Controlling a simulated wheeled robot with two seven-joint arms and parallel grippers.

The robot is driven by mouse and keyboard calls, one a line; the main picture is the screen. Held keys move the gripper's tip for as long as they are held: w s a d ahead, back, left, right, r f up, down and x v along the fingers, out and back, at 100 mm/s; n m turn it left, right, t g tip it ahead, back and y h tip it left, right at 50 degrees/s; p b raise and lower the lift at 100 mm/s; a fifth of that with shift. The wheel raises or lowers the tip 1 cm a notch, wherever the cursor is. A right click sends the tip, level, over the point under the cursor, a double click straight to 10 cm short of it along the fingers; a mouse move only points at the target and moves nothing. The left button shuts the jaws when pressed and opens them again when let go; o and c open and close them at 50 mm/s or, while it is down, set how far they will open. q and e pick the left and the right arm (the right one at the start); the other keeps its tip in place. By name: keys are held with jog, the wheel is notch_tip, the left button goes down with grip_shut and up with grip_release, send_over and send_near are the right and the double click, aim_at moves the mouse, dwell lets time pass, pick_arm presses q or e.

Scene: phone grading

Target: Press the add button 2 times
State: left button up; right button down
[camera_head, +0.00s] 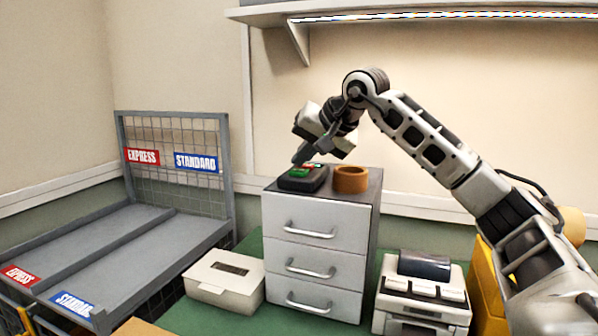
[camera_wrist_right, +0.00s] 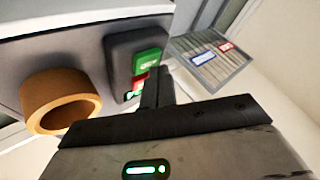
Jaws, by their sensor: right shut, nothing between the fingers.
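A dark button box (camera_head: 303,183) with green and red parts sits on top of the grey drawer cabinet. In the right wrist view the box (camera_wrist_right: 115,52) shows a green button (camera_wrist_right: 147,60), a red button (camera_wrist_right: 139,83) and a small green-lit part beyond. The button labels are too small to read. My right gripper (camera_head: 298,161) is shut and empty, pointing down at the box from above. Its fingers (camera_wrist_right: 155,84) overlap the edge of the buttons in the wrist view. I cannot tell whether they touch one. My left gripper is not in view.
An orange-brown ring (camera_head: 351,179) stands on the drawer cabinet (camera_head: 310,220) right beside the box. A white lidded box (camera_head: 224,284) and a printer-like device (camera_head: 423,290) flank the cabinet. A grey rack (camera_head: 125,240) with EXPRESS and STANDARD signs stands at left. A shelf (camera_head: 400,10) hangs above.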

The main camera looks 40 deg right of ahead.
jog(key=shift+f, duration=0.25)
dwell(0.5)
jog(key=shift+f, duration=0.25)
jog(key=shift+r, duration=0.15)
dwell(0.4)
jog(key=shift+r+p, duration=0.8)
